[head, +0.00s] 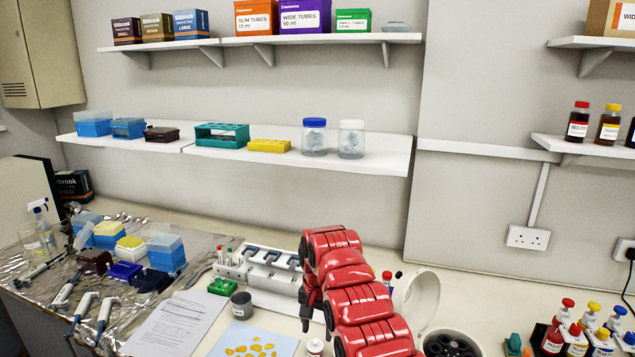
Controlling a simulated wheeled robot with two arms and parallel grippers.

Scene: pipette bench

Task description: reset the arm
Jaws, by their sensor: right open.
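My right arm is red and reaches in from the bottom over the bench. Its dark right gripper (305,318) points down at the arm's far left end, above the bench just right of a grey cup (241,305). It is open, and I see nothing held in it. The fingers are small and partly hidden by the arm. My left gripper is out of view.
A white rack (262,280) stands behind the gripper, partly hidden by my arm. A blue mat (222,342) with yellow pieces lies at front. An open-lidded centrifuge (418,300) and dropper bottles (567,338) stand right. Pipettes and tip boxes (165,252) crowd the foil at left.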

